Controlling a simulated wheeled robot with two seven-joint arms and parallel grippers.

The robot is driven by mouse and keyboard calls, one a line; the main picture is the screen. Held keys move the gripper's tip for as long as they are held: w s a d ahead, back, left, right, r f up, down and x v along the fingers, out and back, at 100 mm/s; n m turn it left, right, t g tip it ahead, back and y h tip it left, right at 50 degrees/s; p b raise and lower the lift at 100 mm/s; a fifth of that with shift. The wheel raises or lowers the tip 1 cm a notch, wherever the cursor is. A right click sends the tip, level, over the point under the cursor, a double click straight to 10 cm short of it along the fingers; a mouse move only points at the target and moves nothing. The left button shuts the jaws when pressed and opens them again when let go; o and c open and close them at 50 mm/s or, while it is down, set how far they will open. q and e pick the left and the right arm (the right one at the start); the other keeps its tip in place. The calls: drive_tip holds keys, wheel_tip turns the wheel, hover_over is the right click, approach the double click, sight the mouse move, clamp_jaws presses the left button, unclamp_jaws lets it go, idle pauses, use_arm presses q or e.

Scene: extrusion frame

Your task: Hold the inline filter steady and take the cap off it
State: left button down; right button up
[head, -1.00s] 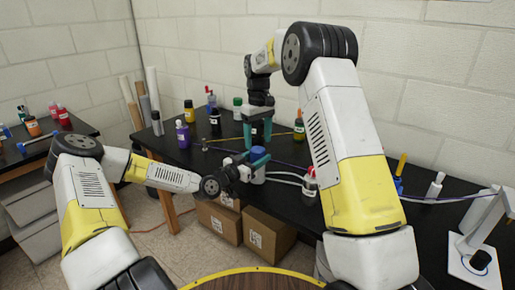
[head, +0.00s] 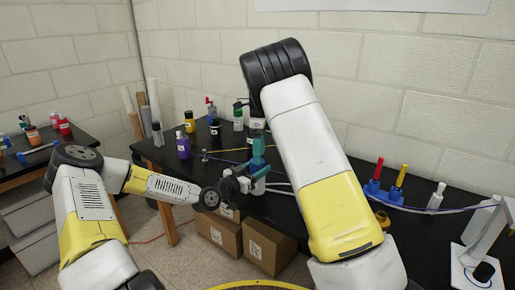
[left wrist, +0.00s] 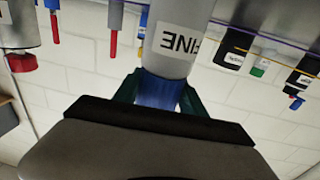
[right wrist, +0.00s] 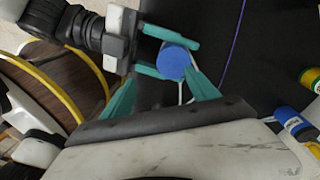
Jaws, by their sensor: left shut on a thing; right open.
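The inline filter (left wrist: 172,48) is a pale cylinder with a "FINE" label and a blue cap (left wrist: 158,92). My left gripper (head: 248,182) is shut on it, with fingers either side near where blue meets pale; the exact contact is unclear. In the head view little of the filter (head: 259,187) shows below the teal fingers. The right wrist view looks down on the round blue cap (right wrist: 173,63). My right gripper (right wrist: 165,88) is open there, its two teal fingers spread below and either side of the cap in the picture, apart from it.
The black bench (head: 330,190) carries several bottles, including a purple one (head: 183,147), along its left and back. Red and yellow pieces in blue holders (head: 384,187) and a white stand (head: 480,245) are at right. Cardboard boxes (head: 265,245) stand on the floor below.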

drive_tip(key=m, duration=0.1)
drive_tip(key=w+m, duration=0.1)
drive_tip(key=m, duration=0.1)
drive_tip(key=w+m+t, duration=0.1)
drive_tip(key=m, duration=0.1)
drive_tip(key=shift+a+r, duration=0.2)
drive_tip(key=shift+a, duration=0.1)
drive_tip(key=shift+w+f, duration=0.1)
drive_tip(key=shift+f, duration=3.8)
drive_tip(key=c, duration=1.2)
drive_tip(key=o, duration=1.3)
wheel_tip(320, 180, up, 8)
drive_tip(key=shift+f, duration=0.1)
drive_tip(key=shift+c, duration=0.5)
wheel_tip(320, 180, down, 8)
drive_tip(key=shift+r, duration=0.1)
